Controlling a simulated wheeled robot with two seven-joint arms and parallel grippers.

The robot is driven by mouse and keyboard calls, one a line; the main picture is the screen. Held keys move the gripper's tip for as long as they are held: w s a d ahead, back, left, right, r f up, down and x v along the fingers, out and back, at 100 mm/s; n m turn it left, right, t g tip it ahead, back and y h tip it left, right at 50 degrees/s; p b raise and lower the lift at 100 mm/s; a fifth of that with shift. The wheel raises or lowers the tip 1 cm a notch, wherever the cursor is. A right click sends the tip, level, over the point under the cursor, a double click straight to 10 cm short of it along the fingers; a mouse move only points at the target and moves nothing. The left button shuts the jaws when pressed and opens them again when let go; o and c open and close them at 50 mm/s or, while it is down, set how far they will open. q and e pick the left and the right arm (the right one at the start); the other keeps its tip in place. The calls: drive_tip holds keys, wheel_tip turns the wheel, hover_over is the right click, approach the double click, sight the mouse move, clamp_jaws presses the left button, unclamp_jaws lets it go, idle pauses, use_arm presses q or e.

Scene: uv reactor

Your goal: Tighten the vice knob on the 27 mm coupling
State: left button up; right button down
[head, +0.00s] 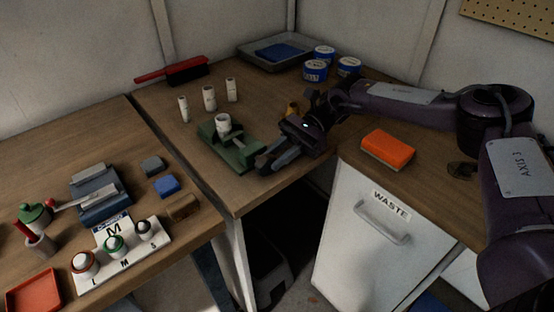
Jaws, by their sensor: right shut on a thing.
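A green vice (237,158) stands on the wooden bench near its front edge. A white ring-shaped coupling (223,124) sits upright in it. My right gripper (268,164) reaches in from the right, low over the bench at the right side of the vice. Its fingers are closed at the vice knob, which they hide, so how far the knob is turned cannot be seen. My left gripper is out of view.
Several white fittings (209,98) stand behind the vice. An orange block (388,150) lies right of my gripper. Blue tins (315,70) and a grey tray (270,50) are at the back. The left bench holds a size rack (120,258) and a blue fixture (98,205).

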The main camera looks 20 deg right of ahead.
idle(0.4)
drive_tip(key=c, duration=1.5)
unclamp_jaws()
